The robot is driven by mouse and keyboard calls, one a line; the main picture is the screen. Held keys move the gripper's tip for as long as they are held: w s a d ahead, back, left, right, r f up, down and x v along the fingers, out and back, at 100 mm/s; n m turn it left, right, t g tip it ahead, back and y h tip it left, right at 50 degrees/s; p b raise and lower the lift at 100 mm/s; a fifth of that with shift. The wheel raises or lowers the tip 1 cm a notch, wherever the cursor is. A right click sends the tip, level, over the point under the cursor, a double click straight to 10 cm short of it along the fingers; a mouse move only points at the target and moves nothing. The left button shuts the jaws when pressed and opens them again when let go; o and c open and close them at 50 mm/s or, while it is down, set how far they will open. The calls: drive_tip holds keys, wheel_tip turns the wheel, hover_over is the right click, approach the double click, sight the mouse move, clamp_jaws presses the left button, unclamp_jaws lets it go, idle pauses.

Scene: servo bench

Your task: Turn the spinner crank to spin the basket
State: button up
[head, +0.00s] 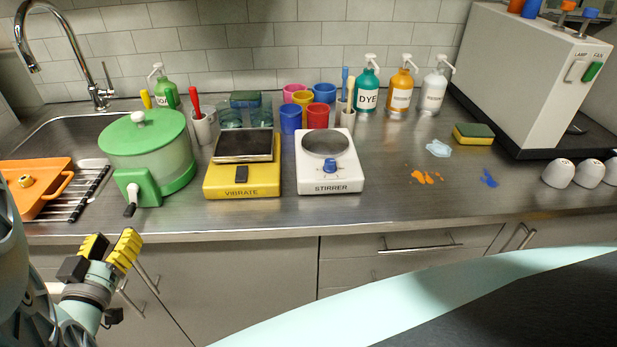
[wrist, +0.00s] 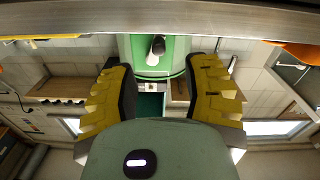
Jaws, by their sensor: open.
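The spinner (head: 150,152) stands on the counter at the left, with a green lid, a clear bowl and a green base. Its green crank housing (head: 138,187) faces the counter's front edge, with a dark crank handle (head: 130,209) hanging low on it. In the wrist view the crank handle (wrist: 158,46) shows as a dark and white knob in front of the green housing (wrist: 150,62). My gripper (head: 110,246) is in front of the counter, below its edge and apart from the crank. Its yellow fingers (wrist: 165,85) are spread with nothing between them. The basket inside the bowl is not clear.
The counter edge (head: 300,228) lies between my gripper and the spinner. An orange tray (head: 52,172) and a rack are at its left. The yellow vibrate unit (head: 240,180) and white stirrer (head: 329,187) stand at its right. Drawer handles (head: 421,247) stick out below.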

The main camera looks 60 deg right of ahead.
sight(127, 217)
drive_tip(key=x, duration=0.6)
drive_tip(key=shift+w+d+p, duration=0.1)
drive_tip(key=shift+d+p, duration=0.2)
drive_tip(key=shift+x, duration=0.9)
drive_tip(key=shift+o, duration=0.2)
